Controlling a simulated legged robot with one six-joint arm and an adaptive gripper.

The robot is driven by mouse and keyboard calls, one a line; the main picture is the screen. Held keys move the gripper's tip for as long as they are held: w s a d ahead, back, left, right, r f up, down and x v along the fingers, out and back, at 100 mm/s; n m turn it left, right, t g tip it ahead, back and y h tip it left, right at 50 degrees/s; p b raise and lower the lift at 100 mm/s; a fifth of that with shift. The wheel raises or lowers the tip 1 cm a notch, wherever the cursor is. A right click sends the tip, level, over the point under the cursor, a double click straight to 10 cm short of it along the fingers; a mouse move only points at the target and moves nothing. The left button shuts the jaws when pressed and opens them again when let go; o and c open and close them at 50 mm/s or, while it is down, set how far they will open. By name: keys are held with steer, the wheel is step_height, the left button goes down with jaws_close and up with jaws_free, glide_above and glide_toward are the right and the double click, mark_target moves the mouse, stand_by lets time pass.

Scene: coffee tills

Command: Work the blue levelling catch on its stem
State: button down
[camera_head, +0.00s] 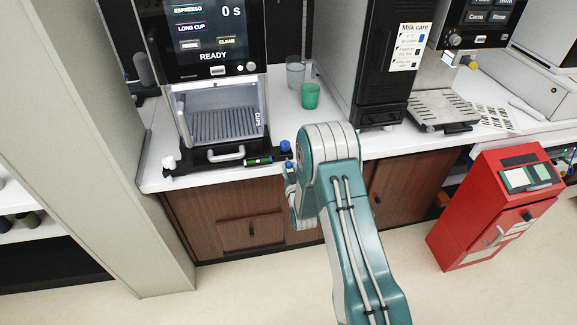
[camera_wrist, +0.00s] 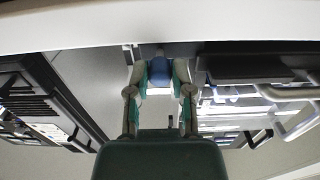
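The blue levelling catch (camera_head: 286,147) sits at the front right corner of the left coffee machine's black base, at the counter's edge. In the wrist view the blue catch (camera_wrist: 160,70) lies between the two fingertips of my gripper (camera_wrist: 160,76), with no clear gap on either side. My gripper looks shut on it. In the head view my arm's wrist hides most of the gripper, just right of and below the catch.
The left coffee machine (camera_head: 215,60) has a lit screen reading READY. A white knob (camera_head: 169,163) is at its base's left front. A green cup (camera_head: 310,96) stands behind my wrist. A red cabinet (camera_head: 480,215) stands on the floor at right. Open floor lies before the counter.

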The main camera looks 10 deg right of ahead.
steer(key=shift+w, duration=0.5)
stand_by(0.3)
steer(key=shift+c, duration=2.2)
jaws_free()
steer(key=shift+s, duration=0.1)
steer(key=s, duration=1.2)
step_height(320, 180, up, 19)
steer(key=s+g, duration=0.3)
steer(key=g, duration=0.3)
steer(key=s+r+g, duration=0.3)
steer(key=s+r, duration=0.2)
steer(key=s, duration=0.8)
steer(key=s+r+g, duration=0.3)
steer(key=s+r, duration=0.2)
steer(key=s, duration=0.8)
